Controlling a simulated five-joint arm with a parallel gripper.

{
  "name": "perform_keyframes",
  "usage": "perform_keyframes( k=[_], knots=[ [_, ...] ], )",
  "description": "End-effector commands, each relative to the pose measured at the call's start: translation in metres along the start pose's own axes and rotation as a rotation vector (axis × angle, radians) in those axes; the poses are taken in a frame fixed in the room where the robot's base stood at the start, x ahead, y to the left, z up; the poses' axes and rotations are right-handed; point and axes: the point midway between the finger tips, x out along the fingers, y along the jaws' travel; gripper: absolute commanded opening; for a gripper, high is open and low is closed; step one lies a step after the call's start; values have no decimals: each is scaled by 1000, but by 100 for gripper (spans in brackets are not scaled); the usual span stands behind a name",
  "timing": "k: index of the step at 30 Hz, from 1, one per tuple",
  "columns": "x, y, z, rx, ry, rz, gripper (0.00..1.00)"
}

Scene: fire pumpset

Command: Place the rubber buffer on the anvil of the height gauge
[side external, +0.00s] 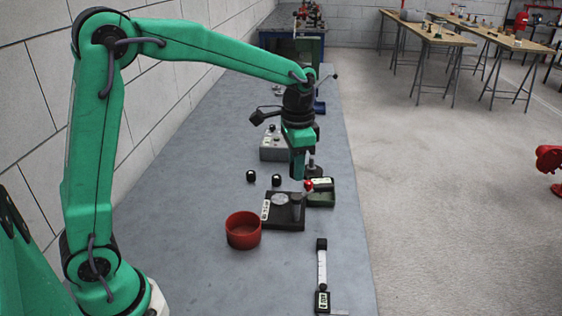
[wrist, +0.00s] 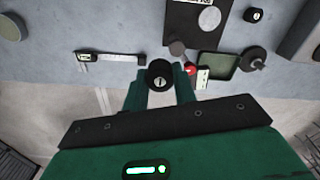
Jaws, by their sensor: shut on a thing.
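The rubber buffer (wrist: 160,75), a short black cylinder with a pale mark on its end, sits between the fingers of my gripper (wrist: 160,88) in the wrist view. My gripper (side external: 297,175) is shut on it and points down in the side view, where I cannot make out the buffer. The height gauge (side external: 286,222) has a flat black base, a red knob (side external: 309,185) and a pale round anvil (side external: 280,199). The anvil is bare in the side view and also shows in the wrist view (wrist: 209,18). The gripper is above and behind the gauge in the side view.
A red bowl (side external: 243,230) stands left of the gauge. A caliper (side external: 322,275) lies in front. A green tray (side external: 321,198) is close on the right. The bench's left side is clear.

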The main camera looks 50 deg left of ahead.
Motion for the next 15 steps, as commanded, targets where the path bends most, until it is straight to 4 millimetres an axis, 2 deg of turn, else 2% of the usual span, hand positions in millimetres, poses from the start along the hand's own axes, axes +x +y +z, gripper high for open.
perform_keyframes(
  k=[1, 7, 15],
  knots=[
    [11, -1, 1, -2, -7, 3, 5],
    [37, -2, 1, -2, -7, 3, 5],
    [48, -2, 0, -1, -3, 1, 5]
  ],
)
